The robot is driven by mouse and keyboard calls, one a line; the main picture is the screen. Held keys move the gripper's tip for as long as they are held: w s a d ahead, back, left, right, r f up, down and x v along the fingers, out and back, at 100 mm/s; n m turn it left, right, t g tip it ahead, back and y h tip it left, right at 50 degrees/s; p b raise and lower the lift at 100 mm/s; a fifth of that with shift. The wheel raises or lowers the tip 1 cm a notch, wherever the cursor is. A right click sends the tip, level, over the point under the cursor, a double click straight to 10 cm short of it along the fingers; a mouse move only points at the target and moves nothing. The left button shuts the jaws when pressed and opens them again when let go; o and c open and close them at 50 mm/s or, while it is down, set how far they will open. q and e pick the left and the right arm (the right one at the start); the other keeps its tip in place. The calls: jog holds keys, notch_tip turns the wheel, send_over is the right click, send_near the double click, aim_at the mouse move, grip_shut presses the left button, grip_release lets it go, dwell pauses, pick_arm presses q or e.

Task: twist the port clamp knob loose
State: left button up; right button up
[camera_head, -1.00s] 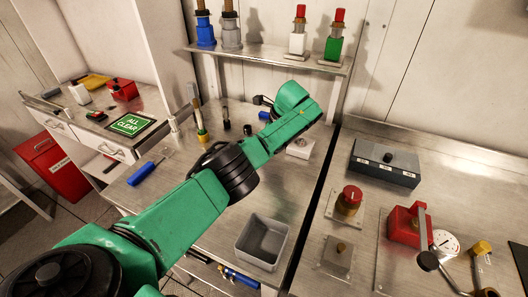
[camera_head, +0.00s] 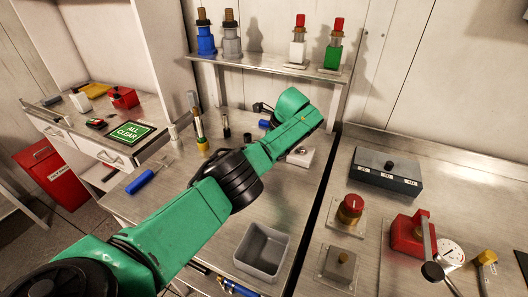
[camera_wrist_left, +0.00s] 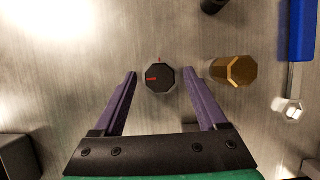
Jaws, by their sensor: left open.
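A dark, many-sided knob (camera_wrist_left: 160,79) with a red mark on its face shows in the left wrist view; it appears to be the port clamp knob. My left gripper (camera_wrist_left: 160,74) is open, with one purple finger on each side of the knob in that view. A gap shows between each finger and the knob. How far the fingertips stand above it is hard to tell. In the head view my green left arm reaches over the bench and hides its own fingers; I cannot make out the knob there. My right gripper is not in view.
A brass many-sided piece (camera_wrist_left: 234,72) stands close to the right finger, with a blue handle (camera_wrist_left: 296,28) farther right. In the head view, a grey open bin (camera_head: 262,250) sits on the bench (camera_head: 205,232). A red knob (camera_head: 350,208) and red clamp (camera_head: 411,236) stand at the right.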

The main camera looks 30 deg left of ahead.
pick_arm(q)
jog(key=p+v, duration=0.5)
jog(key=v, duration=0.9)
jog(key=shift+r+p, duration=0.25)
jog(key=shift+p, duration=0.1)
jog(key=shift+s, duration=0.1)
